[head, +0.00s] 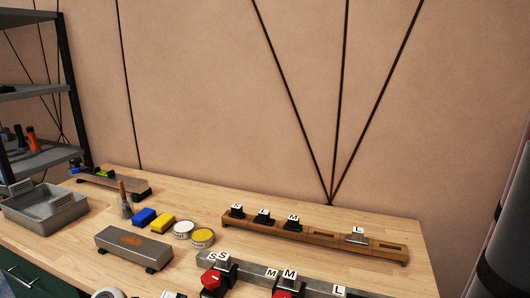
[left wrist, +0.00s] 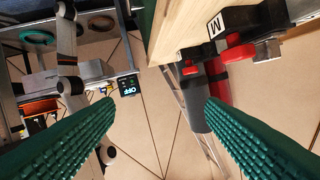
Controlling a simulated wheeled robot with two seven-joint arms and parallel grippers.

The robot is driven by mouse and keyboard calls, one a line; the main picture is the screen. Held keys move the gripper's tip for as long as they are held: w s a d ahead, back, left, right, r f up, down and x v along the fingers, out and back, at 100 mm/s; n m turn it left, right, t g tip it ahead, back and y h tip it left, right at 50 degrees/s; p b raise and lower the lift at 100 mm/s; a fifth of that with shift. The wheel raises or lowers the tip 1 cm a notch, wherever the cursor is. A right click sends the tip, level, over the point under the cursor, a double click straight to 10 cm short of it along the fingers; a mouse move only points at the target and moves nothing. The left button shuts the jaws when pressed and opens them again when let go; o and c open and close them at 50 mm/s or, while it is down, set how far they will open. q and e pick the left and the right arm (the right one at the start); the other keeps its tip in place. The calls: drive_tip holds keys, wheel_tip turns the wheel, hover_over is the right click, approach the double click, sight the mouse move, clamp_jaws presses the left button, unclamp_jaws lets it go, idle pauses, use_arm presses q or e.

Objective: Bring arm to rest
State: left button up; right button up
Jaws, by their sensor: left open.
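My left gripper (left wrist: 160,105) shows in the left wrist view as two green ridged fingers. They are spread wide apart, with nothing between them. Beyond the fingertips are tan panels with dark seams. A wooden bench edge (left wrist: 185,25) lies above and to the right of the gap, clear of the fingers. Neither gripper can be made out in the head view, and my right gripper shows in neither view.
The wooden table (head: 400,278) holds a wooden rack (head: 320,233) with lettered blocks, a metal rail (head: 250,272) with red-and-black lettered pieces, two round tins (head: 202,237), a grey block (head: 133,245) and a grey tray (head: 45,212). A shelf (head: 35,92) stands at left.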

use_arm(q)
drive_tip(key=s+d+f+m+t+y, duration=0.1)
drive_tip(key=s+f+m+t+y, duration=0.1)
drive_tip(key=s+f+m+y, duration=0.45)
drive_tip(key=s+f+m+t+y, duration=0.1)
drive_tip(key=s+f+m, duration=0.25)
drive_tip(key=f, duration=0.55)
drive_tip(key=s+a+f+m+t+y, duration=0.25)
drive_tip(key=s+a+m+y, duration=0.45)
drive_tip(key=a, duration=0.4)
wheel_tip(320, 180, down, 21)
drive_tip(key=s+n+g+y+p, duration=0.1)
drive_tip(key=s+p, duration=0.1)
drive_tip(key=p, duration=0.1)
drive_tip(key=s+a+f+g+p, duration=0.1)
drive_tip(key=s+a+f+p, duration=0.1)
drive_tip(key=s+f, duration=1.2)
drive_tip(key=s, duration=0.2)
drive_tip(key=shift+s+a+f+p, duration=0.3)
drive_tip(key=shift+s+a+f, duration=0.05)
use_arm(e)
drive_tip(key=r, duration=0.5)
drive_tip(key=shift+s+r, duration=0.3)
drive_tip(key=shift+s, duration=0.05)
